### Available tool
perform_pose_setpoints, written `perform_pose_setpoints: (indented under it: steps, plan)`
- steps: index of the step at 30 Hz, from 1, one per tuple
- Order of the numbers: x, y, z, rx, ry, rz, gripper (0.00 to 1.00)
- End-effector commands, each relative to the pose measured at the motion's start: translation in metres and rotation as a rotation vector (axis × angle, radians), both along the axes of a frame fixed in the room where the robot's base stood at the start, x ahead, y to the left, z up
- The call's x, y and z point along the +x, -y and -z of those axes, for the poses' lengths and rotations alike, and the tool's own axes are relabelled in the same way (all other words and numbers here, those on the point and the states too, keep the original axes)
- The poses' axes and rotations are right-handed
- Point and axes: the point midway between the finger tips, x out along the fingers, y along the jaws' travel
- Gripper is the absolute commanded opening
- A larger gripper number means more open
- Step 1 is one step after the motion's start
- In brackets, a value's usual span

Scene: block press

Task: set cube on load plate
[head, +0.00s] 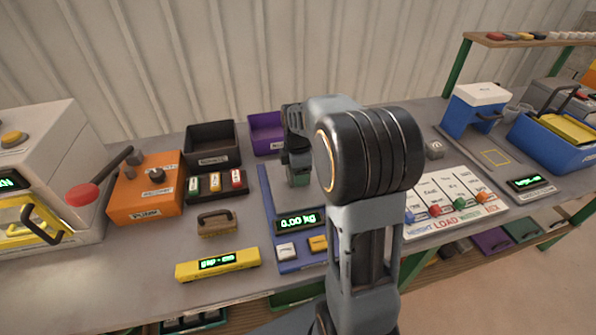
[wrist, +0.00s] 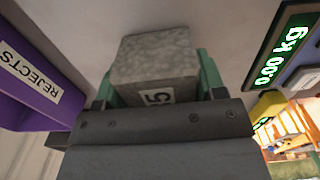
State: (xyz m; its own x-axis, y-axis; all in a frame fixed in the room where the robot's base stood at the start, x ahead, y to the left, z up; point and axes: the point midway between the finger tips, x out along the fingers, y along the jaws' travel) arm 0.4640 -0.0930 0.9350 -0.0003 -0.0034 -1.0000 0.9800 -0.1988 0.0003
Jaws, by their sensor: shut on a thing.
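My gripper (head: 298,178) points down over the back of the blue scale (head: 268,212) in the head view. In the wrist view, my gripper (wrist: 157,78) is shut on a grey stone-like cube (wrist: 157,50), with a green finger on each side. The cube has a white label with dark marks, partly cut off by the gripper body. The scale's display (head: 297,221) reads 0.00 kg and also shows in the wrist view (wrist: 280,50). My arm hides much of the scale's top. I cannot tell the cube's height above the plate.
A purple rejects bin (wrist: 35,85) is close left of the cube in the wrist view. A white labelled board (head: 450,205) lies right of my arm.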

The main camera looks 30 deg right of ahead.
Motion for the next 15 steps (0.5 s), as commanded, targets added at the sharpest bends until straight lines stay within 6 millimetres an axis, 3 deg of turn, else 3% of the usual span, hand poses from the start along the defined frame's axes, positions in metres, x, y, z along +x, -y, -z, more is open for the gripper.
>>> perform_pose_setpoints:
  steps: [10,11,15]
  plan:
    - [0.0002,0.0001,0.0039,0.0,0.001,0.0,0.25]
    - [-0.0001,0.0,0.0034,0.0,0.0,0.0,0.67]
    - [-0.0001,0.0,0.0032,0.0,-0.001,0.0,0.8]
